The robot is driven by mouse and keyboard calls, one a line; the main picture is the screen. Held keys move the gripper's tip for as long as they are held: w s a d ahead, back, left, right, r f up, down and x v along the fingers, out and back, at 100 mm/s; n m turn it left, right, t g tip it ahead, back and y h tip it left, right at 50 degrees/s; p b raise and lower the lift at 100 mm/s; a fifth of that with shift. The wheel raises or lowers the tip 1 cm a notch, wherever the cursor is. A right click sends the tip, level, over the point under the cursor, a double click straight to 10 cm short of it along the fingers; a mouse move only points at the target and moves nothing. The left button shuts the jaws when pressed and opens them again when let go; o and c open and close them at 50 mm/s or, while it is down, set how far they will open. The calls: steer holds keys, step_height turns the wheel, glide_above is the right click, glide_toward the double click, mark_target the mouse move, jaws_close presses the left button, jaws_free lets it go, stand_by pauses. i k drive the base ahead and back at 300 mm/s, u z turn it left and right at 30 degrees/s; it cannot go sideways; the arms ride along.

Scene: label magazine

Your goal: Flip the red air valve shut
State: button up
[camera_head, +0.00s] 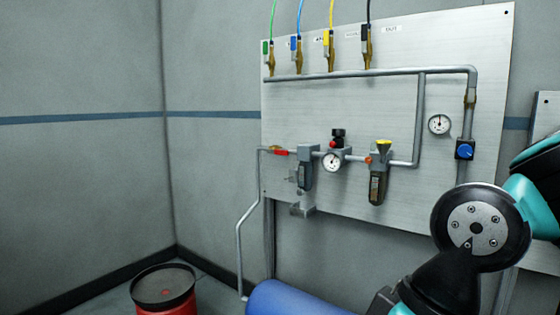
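The red air valve (280,151) is a small lever handle at the left end of the horizontal pipe on the metal panel. Its red handle lies roughly along the pipe, just left of the grey filter unit (306,167). Nothing touches it. My arm fills the lower right of the view, well to the right of and nearer than the valve. I cannot make out my gripper's fingers; they are not in the frame.
The panel (340,104) carries gauges, pipes and several coloured hoses at the top. A yellow-topped unit (378,172) stands right of the gauge (332,161). Space left of the panel is clear.

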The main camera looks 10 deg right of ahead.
mark_target(276, 152)
steer(key=u, duration=0.6)
steer(key=i, duration=1.6)
steer(key=z, duration=0.75)
steer(key=i, duration=0.4)
steer(key=z, duration=0.25)
